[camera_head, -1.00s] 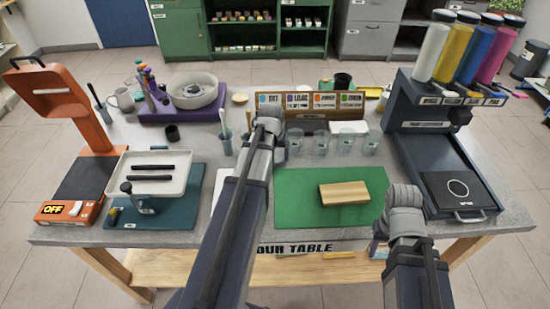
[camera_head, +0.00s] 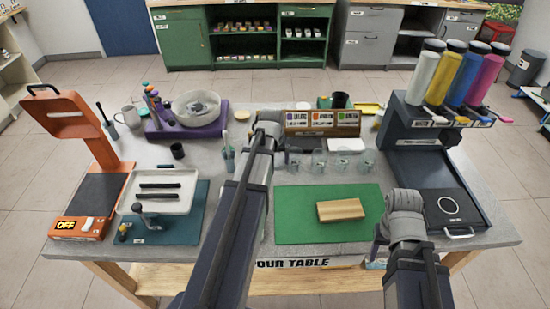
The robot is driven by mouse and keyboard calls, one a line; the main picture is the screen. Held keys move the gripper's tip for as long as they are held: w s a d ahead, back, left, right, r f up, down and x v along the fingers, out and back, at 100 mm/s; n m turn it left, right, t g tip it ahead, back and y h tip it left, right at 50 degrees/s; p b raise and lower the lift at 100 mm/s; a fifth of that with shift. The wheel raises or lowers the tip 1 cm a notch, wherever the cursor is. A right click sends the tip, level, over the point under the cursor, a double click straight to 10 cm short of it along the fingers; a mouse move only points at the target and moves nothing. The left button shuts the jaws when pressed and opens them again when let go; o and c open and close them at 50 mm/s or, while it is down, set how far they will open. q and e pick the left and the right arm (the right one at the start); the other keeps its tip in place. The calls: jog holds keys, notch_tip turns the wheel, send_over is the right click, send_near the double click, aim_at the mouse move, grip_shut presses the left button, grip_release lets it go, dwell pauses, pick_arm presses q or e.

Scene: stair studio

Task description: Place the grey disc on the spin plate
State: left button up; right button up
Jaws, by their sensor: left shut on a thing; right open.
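The spinner stands at the back left of the table: a purple base (camera_head: 165,129) with a round white bowl (camera_head: 226,103). The middle of the bowl looks mottled grey, and I cannot make out the spin plate inside it. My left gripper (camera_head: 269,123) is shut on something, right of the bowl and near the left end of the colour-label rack. Its own wrist and fingers hide what it holds. I cannot clearly see the grey disc anywhere. My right gripper (camera_head: 402,203) is open, at the right edge of the green mat, with its fingertips hard to see.
A wooden block (camera_head: 341,210) lies on the green mat (camera_head: 295,230). Several clear cups (camera_head: 342,166) stand behind it, before the label rack (camera_head: 321,121). An orange machine (camera_head: 98,170) and white tray (camera_head: 158,202) are left. A dark bottle stand (camera_head: 411,125) is right.

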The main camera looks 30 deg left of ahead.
pick_arm(q)
jog(key=shift+r+p, duration=0.8)
jog(key=shift+r, duration=0.55)
pick_arm(e)
jog(key=shift+r, duration=1.4)
